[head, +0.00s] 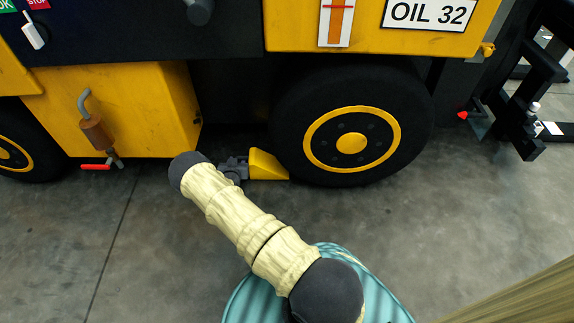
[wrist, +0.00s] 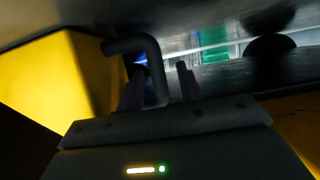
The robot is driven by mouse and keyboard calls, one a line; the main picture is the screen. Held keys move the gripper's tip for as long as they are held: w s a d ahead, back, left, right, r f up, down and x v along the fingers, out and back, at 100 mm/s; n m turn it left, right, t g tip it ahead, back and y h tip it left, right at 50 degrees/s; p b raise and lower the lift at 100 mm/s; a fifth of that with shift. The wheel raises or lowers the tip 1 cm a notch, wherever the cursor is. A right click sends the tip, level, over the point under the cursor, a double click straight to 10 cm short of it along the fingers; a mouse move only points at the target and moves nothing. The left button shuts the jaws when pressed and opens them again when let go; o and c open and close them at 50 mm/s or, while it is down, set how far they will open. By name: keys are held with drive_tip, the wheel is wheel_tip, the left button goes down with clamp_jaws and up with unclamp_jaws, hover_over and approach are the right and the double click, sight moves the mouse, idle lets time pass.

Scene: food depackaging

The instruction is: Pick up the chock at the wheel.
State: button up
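The chock (head: 267,165) is a yellow wedge on the floor against the left side of the black wheel (head: 350,125) with a yellow rim. My gripper (head: 237,167) is low at the chock's left end, partly hidden behind my arm. In the wrist view, a large yellow face, apparently the chock (wrist: 60,75), fills the left side. A dark bent bar, apparently its handle (wrist: 153,62), runs down between the two fingers of my gripper (wrist: 160,88). The fingers are apart, with a narrow gap between the bar and the right finger.
The yellow vehicle body (head: 140,110) overhangs just behind the gripper. A brown cylinder with a grey bent pipe (head: 96,130) and a red lever (head: 96,167) stick out at left. A black frame (head: 520,110) stands at right. The concrete floor (head: 150,250) in front is clear.

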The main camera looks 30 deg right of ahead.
drive_tip(key=p+v, duration=0.2)
drive_tip(key=shift+s+a+r, duration=0.1)
drive_tip(key=shift+s+r, duration=0.1)
drive_tip(key=shift+r, duration=0.05)
drive_tip(key=p+v, duration=0.5)
drive_tip(key=shift+s, duration=0.15)
drive_tip(key=shift+s+a, duration=0.1)
idle(0.3)
drive_tip(key=p+v, duration=0.8)
drive_tip(key=v, duration=0.9)
drive_tip(key=shift+p, duration=0.4)
drive_tip(key=shift+s+a, duration=0.1)
